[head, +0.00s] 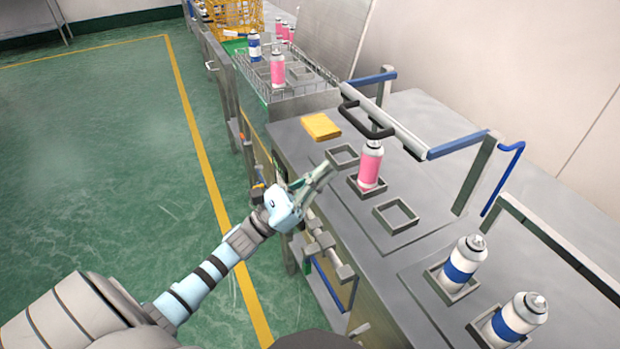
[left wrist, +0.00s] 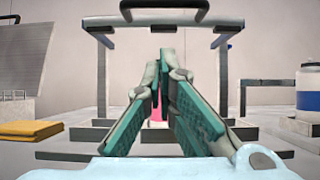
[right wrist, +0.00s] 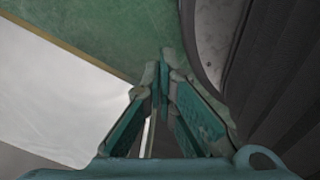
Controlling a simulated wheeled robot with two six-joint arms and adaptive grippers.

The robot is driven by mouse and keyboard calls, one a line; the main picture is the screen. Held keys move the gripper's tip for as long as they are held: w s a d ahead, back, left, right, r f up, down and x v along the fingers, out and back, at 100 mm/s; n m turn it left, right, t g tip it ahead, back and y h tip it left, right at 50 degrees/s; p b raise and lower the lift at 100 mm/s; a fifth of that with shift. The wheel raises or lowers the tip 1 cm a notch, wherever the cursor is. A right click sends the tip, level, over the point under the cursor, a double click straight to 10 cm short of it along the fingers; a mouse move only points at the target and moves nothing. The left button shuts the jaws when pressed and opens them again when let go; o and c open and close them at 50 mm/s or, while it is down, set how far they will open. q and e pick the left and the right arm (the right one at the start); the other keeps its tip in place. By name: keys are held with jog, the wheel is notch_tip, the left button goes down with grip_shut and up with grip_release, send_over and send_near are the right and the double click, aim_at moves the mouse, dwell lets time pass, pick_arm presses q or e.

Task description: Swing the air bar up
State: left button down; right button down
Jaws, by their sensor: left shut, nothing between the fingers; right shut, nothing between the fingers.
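The air bar (head: 384,118) is a grey bar with blue side arms and a black handle (head: 366,121). It spans between two posts above the row of square holders, and in the left wrist view it crosses the top (left wrist: 186,22). A pink can (head: 370,165) stands upright in the middle holder under it, mostly hidden behind my fingers in the left wrist view. My left gripper (head: 328,168) is shut and empty, in front of the holders, left of the pink can and apart from the handle. My right gripper (right wrist: 164,58) is shut and empty, seen only in the right wrist view.
A yellow block (head: 321,126) lies on the bench left of the holders. Two blue-white cans (head: 463,262) stand in holders at the right, near another frame with a blue handle (head: 504,178). A wire rack (head: 300,82) with cans is behind. The green floor at left is clear.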

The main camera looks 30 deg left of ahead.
pick_arm(q)
jog(key=w+d+r+p, duration=0.2)
jog(key=w+r, duration=0.1)
jog(key=r, duration=0.3)
jog(key=shift+w+d+r, duration=0.15)
jog(key=shift+w+r, duration=0.05)
jog(key=shift+w, duration=0.2)
